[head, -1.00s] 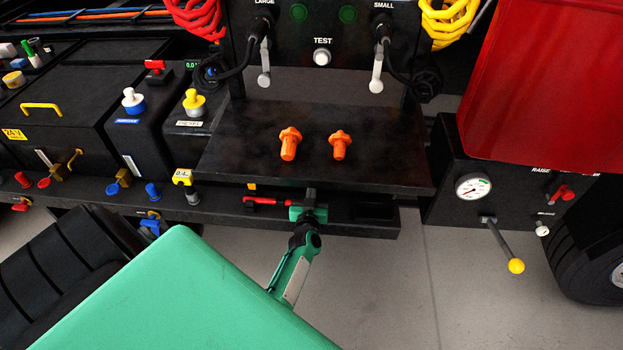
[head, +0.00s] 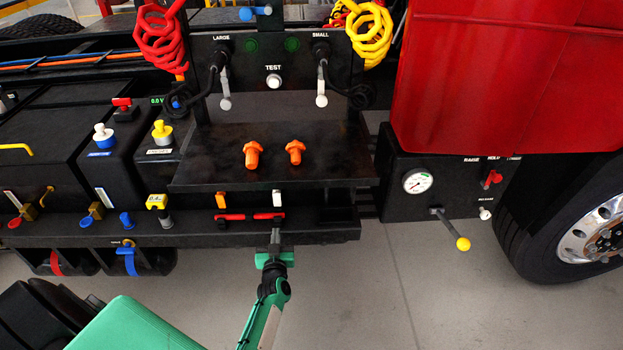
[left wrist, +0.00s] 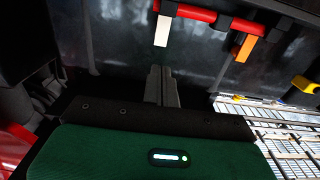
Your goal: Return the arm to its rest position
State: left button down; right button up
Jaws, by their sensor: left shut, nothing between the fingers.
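My left arm (head: 137,325) is green and comes in from the bottom of the head view. Its left gripper (head: 275,236) is at the front edge of the long black beam, below the black shelf. In the left wrist view the gripper's two fingers (left wrist: 162,86) are together with nothing between them. They point toward a dark panel with a white tab (left wrist: 162,30), an orange tab (left wrist: 245,47) and a red bar (left wrist: 185,12). The fingers look apart from these tabs. My right gripper is in neither view.
The black shelf (head: 275,178) holds two orange plugs. Two red handles (head: 269,216) sit on the beam under it. A yellow-knobbed lever (head: 462,243) sticks out at the right, near a wheel (head: 590,235). The floor (head: 385,310) below the beam is clear.

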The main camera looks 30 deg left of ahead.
pick_arm(q)
jog(key=s+d+f+m+g+h, duration=0.25)
jog(key=s+d+f, duration=0.3)
jog(key=f, duration=0.35)
jog(key=s+d+f+m+g+h, duration=0.1)
jog(key=s+d+f+g+h, duration=0.2)
jog(key=s+f, duration=0.55)
jog(key=s+d+f+m+g+h, duration=0.1)
jog(key=s+d+f+m+h, duration=0.3)
jog(key=f, duration=0.7)
jog(key=s+f+g, duration=0.2)
jog(key=s+f, duration=0.2)
jog(key=s, duration=0.7)
jog(key=s+d+f+g, duration=0.1)
jog(key=s+f+g, duration=0.2)
jog(key=s, duration=0.8)
jog(key=s+f+g, duration=0.3)
jog(key=s+f, duration=0.2)
jog(key=s, duration=0.6)
jog(key=shift+s+d+m, duration=0.3)
jog(key=shift+d+m, duration=0.1)
jog(key=shift+m, duration=0.05)
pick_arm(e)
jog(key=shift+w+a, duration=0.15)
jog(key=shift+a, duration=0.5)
pick_arm(q)
jog(key=shift+w+f+y, duration=0.1)
jog(key=shift+y, duration=0.15)
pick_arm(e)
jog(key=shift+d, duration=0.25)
